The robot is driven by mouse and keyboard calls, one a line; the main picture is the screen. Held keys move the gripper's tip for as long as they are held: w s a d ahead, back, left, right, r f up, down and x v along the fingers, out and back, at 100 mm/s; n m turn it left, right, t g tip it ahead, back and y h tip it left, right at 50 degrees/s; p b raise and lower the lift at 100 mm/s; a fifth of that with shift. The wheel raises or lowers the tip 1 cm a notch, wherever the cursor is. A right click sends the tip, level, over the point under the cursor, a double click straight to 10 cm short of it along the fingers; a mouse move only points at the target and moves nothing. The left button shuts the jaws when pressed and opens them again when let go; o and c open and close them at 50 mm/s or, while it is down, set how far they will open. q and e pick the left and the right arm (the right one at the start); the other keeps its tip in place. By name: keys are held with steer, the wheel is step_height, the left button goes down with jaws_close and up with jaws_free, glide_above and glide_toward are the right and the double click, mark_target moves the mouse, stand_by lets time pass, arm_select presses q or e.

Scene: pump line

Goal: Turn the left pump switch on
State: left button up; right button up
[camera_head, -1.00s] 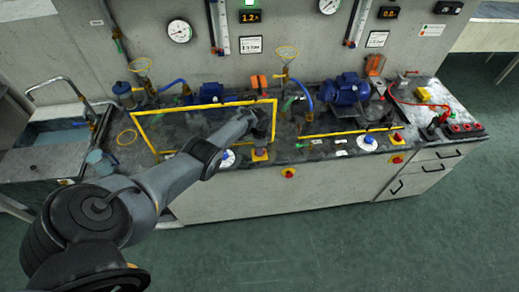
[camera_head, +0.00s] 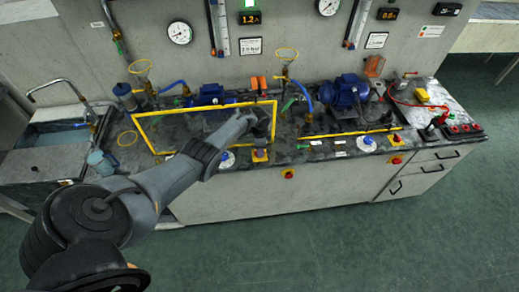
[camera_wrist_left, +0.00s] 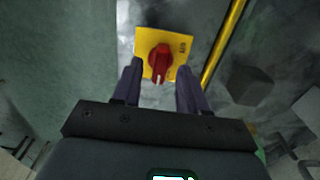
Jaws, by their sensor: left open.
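The left pump switch is a yellow square plate with a red rotary knob (camera_wrist_left: 160,63), seen in the left wrist view. The knob's handle points toward the bottom of that picture. Small lettering on the plate's right side is too small to read. In the head view the yellow plate (camera_head: 260,156) lies on the bench's front edge, partly covered. My left gripper (camera_wrist_left: 160,75) is open, with one dark finger on each side of the knob. I cannot tell whether the fingers touch it. My right gripper is not in view.
A yellow frame (camera_head: 205,108) surrounds the left pump area behind my arm. A blue-white dial (camera_head: 227,159) sits left of the switch, and a red knob (camera_head: 288,173) is on the cabinet front. A second blue pump (camera_head: 345,90) stands right. A green lamp (camera_head: 250,4) is lit.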

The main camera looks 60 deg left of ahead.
arm_select(q)
step_height(320, 180, up, 10)
steer(key=p, duration=0.4)
steer(key=shift+f, duration=0.2)
steer(key=shift+f, duration=0.1)
steer(key=s+d+r+t+y, duration=0.1)
steer(key=s+d, duration=0.4)
steer(key=d, duration=0.5)
steer(key=s+d+n+t, duration=0.1)
steer(key=s+d, duration=0.5)
steer(key=d, duration=0.4)
steer(key=s+d+r+t+y, duration=0.1)
steer(key=s+d, duration=0.4)
steer(key=d, duration=0.5)
steer(key=s+d+r+n+h, duration=0.2)
steer(key=s+d+r, duration=0.5)
step_height(320, 180, up, 16)
steer(key=p, duration=1.5)
steer(key=shift+f+t, duration=0.2)
steer(key=shift+t, duration=0.1)
